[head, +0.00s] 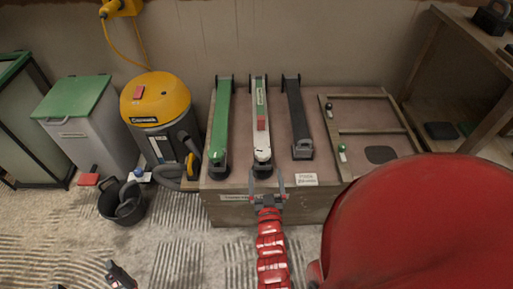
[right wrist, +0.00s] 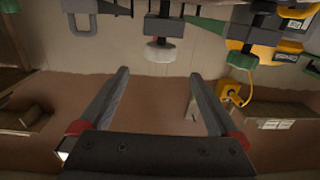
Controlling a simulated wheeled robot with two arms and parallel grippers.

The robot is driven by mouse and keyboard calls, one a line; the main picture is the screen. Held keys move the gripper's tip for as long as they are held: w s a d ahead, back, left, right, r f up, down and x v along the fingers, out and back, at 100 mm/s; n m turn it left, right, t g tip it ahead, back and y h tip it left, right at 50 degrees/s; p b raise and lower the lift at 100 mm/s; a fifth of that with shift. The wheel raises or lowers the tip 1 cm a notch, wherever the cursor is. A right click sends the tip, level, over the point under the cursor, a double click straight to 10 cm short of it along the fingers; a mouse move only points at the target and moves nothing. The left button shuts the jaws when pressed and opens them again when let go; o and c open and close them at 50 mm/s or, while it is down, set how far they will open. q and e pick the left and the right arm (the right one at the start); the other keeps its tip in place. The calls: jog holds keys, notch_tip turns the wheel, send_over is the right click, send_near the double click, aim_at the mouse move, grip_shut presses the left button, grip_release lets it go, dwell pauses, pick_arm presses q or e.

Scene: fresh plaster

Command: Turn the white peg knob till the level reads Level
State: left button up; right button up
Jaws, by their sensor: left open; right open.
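The white peg knob (head: 262,156) is at the near end of the white bar (head: 259,104), the middle of three bars on a low wooden bench. In the right wrist view the white knob (right wrist: 160,51) hangs at the top, beyond and between the fingertips. My right gripper (head: 267,184) is open and empty, just in front of the knob and apart from it. It also shows in the right wrist view (right wrist: 158,76). A red piece (head: 262,123) sits on the white bar; no level reading is legible. My left gripper (head: 87,278) is open at the lower left edge, partly cut off.
A green bar (head: 221,115) and a black bar (head: 296,112) flank the white one. A wooden frame panel (head: 365,130) lies to the right. A yellow vacuum (head: 157,100), a green-lidded bin (head: 75,105) and a black bucket (head: 112,205) stand left. A shelf is far right.

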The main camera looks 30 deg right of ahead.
aim_at(262, 146)
jog(key=b+x, duration=0.2)
jog(key=x, duration=1.2)
jog(key=shift+b, duration=0.3)
